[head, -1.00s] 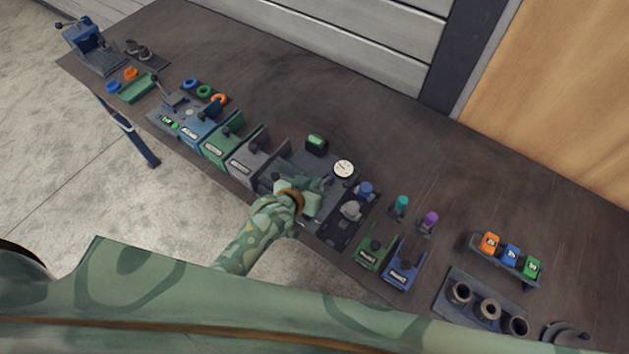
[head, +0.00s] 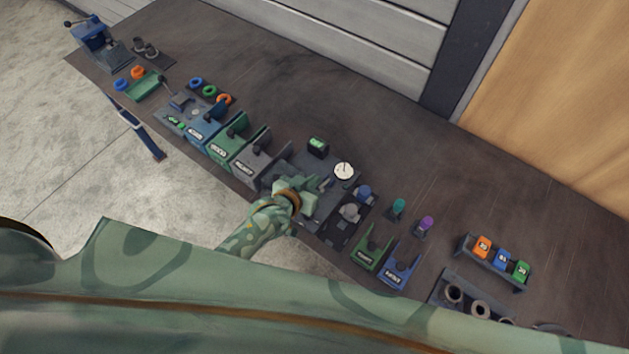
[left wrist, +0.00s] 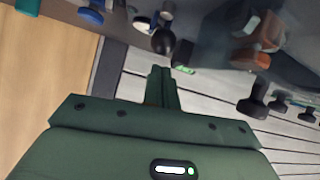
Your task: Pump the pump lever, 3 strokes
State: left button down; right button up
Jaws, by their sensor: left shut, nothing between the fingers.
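The pump unit is a dark grey plate (head: 345,186) with a round white gauge (head: 344,170) and a small box with a green display (head: 318,147), near the middle of the bench. My left gripper (head: 318,187) is over this unit, shut and empty. In the left wrist view, a black ball knob (left wrist: 163,43), which looks like the pump lever's end, is just beyond the shut fingertips (left wrist: 160,70). I cannot tell if they touch. The lever's shaft is not clear in either view. My right gripper is not in view.
Grey, green and blue slotted stations stand left of the pump. A unit with a blue knob (head: 364,193) stands close on its right, then green (head: 369,250) and blue (head: 396,270) holders. The bench (head: 400,150) behind the pump is clear up to the wall.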

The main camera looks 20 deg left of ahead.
pick_arm(q)
jog(key=s+a+r, duration=0.2)
jog(key=s+a, duration=0.1)
jog(key=s, duration=0.5)
jog(key=shift+s+p, duration=0.2)
jog(key=shift+p, duration=0.15)
jog(key=shift+d, duration=0.1)
jog(key=w+d+r+g+p, duration=0.1)
jog(key=w+r+p, duration=0.3)
jog(key=r+p, duration=0.1)
jog(key=shift+w+d+y+p, duration=0.2)
jog(key=shift+d+y+p, duration=0.1)
